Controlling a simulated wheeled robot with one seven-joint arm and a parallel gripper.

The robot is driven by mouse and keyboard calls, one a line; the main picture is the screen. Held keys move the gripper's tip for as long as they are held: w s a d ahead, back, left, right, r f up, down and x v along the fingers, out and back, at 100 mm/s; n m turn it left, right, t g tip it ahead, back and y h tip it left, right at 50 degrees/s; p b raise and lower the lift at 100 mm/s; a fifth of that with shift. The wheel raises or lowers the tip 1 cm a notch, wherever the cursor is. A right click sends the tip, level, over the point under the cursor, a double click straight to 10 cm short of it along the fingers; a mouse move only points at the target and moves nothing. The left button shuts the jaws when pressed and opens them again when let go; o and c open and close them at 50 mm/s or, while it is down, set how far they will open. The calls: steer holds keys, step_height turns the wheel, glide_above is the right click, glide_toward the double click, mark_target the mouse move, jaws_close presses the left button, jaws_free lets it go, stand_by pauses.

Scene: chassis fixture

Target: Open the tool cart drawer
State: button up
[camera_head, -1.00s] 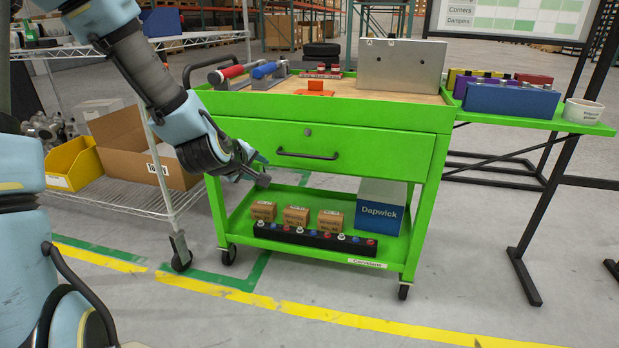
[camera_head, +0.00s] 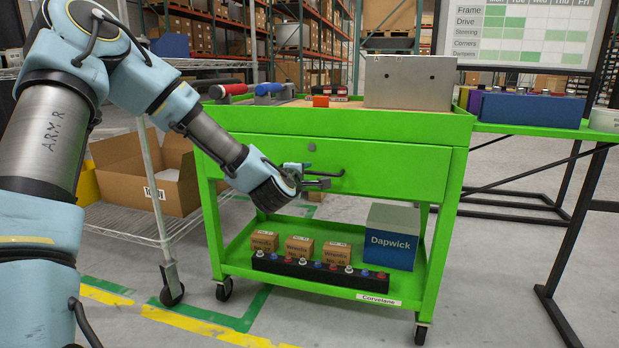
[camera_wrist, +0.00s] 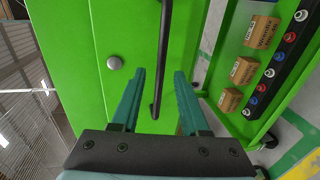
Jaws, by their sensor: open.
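The green tool cart (camera_head: 228,225) stands in front of me, and its drawer (camera_head: 400,172) looks shut, with its front flush. The drawer has a dark bar handle (camera_head: 335,172) and a round lock (camera_head: 311,147). In the wrist view the handle (camera_wrist: 164,50) runs up the picture, with its near end between the fingertips. My gripper (camera_head: 312,177) is open in front of the drawer at the handle's left part. In the wrist view its two teal fingers (camera_wrist: 157,88) stand on either side of the bar. I cannot tell whether either finger touches it.
The lower shelf holds several small brown boxes (camera_head: 299,248), a black strip of knobs (camera_head: 320,272) and a Dapwick box (camera_head: 391,240). A metal box (camera_head: 410,82) stands on the cart top. A wire rack with a cardboard box (camera_head: 150,185) is left; floor in front is clear.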

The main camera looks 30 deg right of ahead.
mark_target(309, 173)
steer(key=shift+x, duration=1.85)
steer(key=shift+c, duration=0.4)
jaws_close()
